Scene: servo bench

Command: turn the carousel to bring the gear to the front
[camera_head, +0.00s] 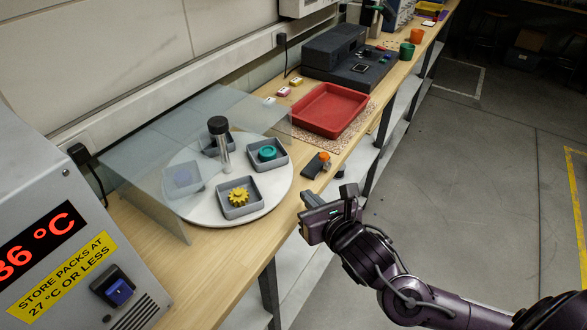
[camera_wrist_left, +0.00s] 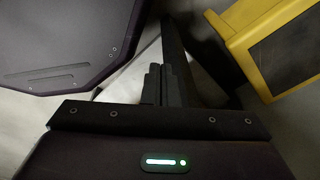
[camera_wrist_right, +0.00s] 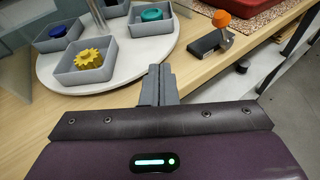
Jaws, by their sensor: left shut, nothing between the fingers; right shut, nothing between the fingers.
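The white round carousel (camera_head: 280,190) stands on the bench, partly under a clear shield, with grey bins around a black-topped post (camera_head: 218,130). The yellow gear (camera_head: 239,196) lies in the bin on the carousel's near side. It also shows in the right wrist view (camera_wrist_right: 88,59), left of my fingers. A teal round part (camera_head: 267,154) sits in the bin to its right. A blue part (camera_wrist_right: 57,31) sits in the bin to its left. My right gripper (camera_head: 311,199) is shut and empty, off the carousel's near right edge. My left gripper (camera_wrist_left: 165,85) is shut and empty, away from the carousel.
The clear shield (camera_head: 140,165) covers the carousel's left and back. A dark block with an orange knob (camera_head: 324,157) stands right of the carousel. A red tray (camera_head: 345,92) lies farther back. A temperature box (camera_head: 75,240) stands at the left. A yellow-framed object (camera_wrist_left: 240,35) is near my left gripper.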

